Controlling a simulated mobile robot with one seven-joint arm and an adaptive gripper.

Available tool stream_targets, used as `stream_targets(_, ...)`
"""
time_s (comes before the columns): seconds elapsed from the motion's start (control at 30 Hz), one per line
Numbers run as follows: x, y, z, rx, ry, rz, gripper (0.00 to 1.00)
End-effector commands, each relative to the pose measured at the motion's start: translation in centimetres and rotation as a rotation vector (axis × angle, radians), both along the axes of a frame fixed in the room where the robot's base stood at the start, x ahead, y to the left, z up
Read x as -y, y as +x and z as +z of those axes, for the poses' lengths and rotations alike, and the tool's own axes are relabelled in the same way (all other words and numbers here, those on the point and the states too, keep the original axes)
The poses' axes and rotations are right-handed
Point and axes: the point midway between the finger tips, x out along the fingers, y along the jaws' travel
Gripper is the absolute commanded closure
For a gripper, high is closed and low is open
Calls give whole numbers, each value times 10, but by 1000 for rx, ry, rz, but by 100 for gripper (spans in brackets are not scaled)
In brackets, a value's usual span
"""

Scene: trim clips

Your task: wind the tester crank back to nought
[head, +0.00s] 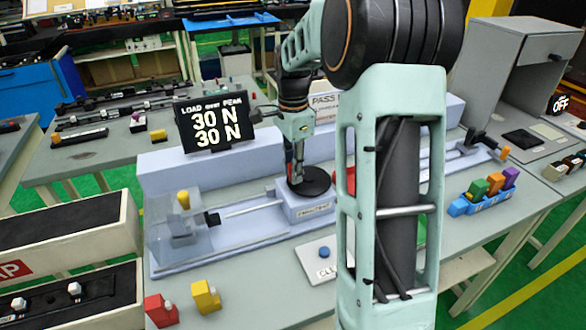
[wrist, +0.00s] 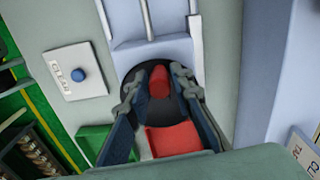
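The tester (head: 305,205) is a long pale-blue bench unit with a rail, a clear guard at its left end and a yellow piece behind the guard. Its display (head: 215,124) reads 30 N for load and 30 N for peak. The crank is a black disc (head: 312,183) on a block in the middle. In the wrist view a red knob (wrist: 159,82) stands over the disc (wrist: 162,112). My gripper (head: 295,180) points down at the disc. Its fingers (wrist: 160,85) stand either side of the knob; whether they press on it I cannot tell.
A plate with a blue button (head: 324,252) lies in front of the tester. Red (head: 155,310) and yellow (head: 205,298) pieces stand at the front left. A blue rack (head: 460,208) holds coloured blocks at the right. My arm hides part of the tester's right half.

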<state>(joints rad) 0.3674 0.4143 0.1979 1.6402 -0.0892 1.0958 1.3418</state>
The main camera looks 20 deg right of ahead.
Motion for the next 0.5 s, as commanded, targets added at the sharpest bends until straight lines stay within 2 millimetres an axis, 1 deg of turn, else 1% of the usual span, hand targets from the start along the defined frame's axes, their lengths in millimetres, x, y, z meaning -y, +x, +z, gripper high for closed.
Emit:
stream_targets(0.03, 0, 0, 0, 0, 0, 0, 87)
stream_targets(0.1, 0, 0, 0, 0, 0, 0, 94)
stream_targets(0.17, 0, 0, 0, 0, 0, 0, 100)
stream_targets(0.5, 0, -1, 0, 0, 0, 32, 100)
